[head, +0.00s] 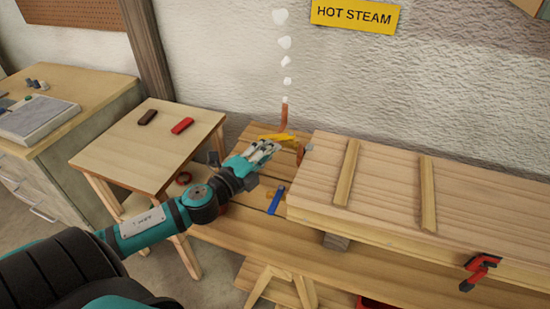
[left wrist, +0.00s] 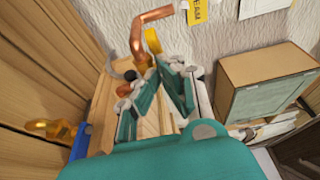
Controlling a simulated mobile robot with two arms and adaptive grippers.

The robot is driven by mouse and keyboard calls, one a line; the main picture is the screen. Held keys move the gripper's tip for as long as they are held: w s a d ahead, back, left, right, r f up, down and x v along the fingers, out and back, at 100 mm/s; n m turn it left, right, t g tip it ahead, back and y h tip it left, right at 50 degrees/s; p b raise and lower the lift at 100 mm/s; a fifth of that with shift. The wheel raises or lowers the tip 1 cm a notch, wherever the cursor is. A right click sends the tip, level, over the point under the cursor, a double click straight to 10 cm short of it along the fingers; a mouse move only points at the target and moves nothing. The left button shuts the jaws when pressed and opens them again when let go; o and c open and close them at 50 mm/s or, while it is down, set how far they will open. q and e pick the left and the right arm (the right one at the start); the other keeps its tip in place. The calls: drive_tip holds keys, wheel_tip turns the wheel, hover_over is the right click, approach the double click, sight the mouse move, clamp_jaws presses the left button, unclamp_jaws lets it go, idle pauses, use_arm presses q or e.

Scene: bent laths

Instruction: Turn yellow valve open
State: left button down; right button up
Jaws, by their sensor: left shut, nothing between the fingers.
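The yellow valve handle (head: 277,137) is on the copper pipe (head: 284,117) at the back of the bench. White steam puffs (head: 284,43) rise above the pipe's open end. In the left wrist view the yellow handle (left wrist: 153,41) stands beside the bent copper pipe (left wrist: 139,38), just beyond the fingers. My left gripper (head: 270,147) is shut and empty, its fingertips close to the yellow handle; I cannot tell whether they touch. A blue handle (head: 276,200) lies nearer on the bench; it also shows in the left wrist view (left wrist: 80,141). My right gripper is out of view.
A long wooden box (head: 390,185) with two cross strips fills the bench's right side. A red clamp (head: 479,272) sits on its front edge. A small table (head: 150,152) at left holds a red block (head: 182,126) and a dark block (head: 148,117). A yellow HOT STEAM sign (head: 354,15) hangs on the wall.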

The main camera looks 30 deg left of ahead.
sight(262, 139)
use_arm(q)
drive_tip(key=a+m+h+b, duration=0.1)
drive_tip(key=h, duration=0.1)
drive_tip(key=w+a+m+g+h+b, duration=0.1)
drive_tip(key=h, duration=0.1)
drive_tip(key=a+m+h+b, duration=0.1)
drive_tip(key=m+h, duration=0.1)
drive_tip(key=shift+w+g, duration=0.3)
drive_tip(key=shift+w+a, duration=0.1)
drive_tip(key=shift+a, duration=0.05)
idle(0.7)
